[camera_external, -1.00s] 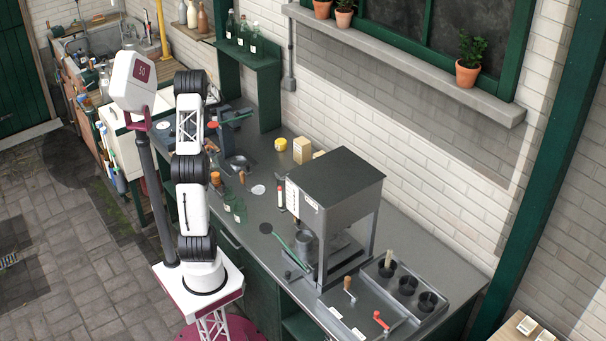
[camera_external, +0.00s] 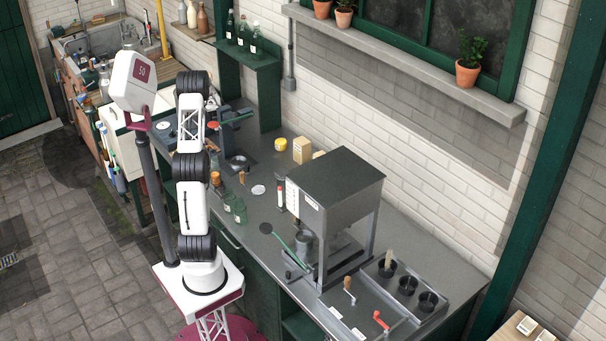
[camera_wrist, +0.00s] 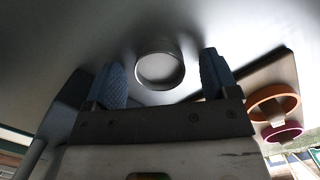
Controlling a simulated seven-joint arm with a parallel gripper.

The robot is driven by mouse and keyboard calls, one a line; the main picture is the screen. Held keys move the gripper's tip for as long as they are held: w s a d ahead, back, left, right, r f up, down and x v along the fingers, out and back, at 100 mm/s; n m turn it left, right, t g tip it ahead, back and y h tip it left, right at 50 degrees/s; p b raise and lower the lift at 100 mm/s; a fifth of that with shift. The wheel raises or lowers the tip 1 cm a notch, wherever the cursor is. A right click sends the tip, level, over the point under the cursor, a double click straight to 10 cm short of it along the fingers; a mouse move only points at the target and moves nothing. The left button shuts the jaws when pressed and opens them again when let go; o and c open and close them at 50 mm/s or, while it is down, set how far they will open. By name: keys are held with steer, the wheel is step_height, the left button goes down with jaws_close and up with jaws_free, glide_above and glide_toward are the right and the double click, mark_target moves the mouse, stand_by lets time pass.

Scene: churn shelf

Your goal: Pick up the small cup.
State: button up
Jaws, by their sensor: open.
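In the wrist view, a small round metal piece with a raised rim (camera_wrist: 160,70) lies between and just beyond my fingertips on a smooth grey surface. It may be the small cup, but its depth is unclear. My gripper (camera_wrist: 162,78) is open, its two blue ribbed fingers apart on either side of this piece, with nothing visibly held. In the external view, my gripper is mostly hidden behind my arm. A metal cup-like vessel (camera_external: 304,240) stands at the front of the grey machine; I cannot tell whether it is the small cup.
An orange ring (camera_wrist: 272,103) and a purple ring (camera_wrist: 283,131) sit at the right of the wrist view. The grey machine (camera_external: 335,180) stands on the long counter (camera_external: 430,250). Green glass bottles (camera_external: 237,208) stand near my arm. Three dark round wells lie at the counter's right end.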

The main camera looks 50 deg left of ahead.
steer(key=c, duration=1)
steer(key=shift+r, duration=0.15)
step_height(320, 180, up, 10)
stand_by(0.5)
stand_by(0.4)
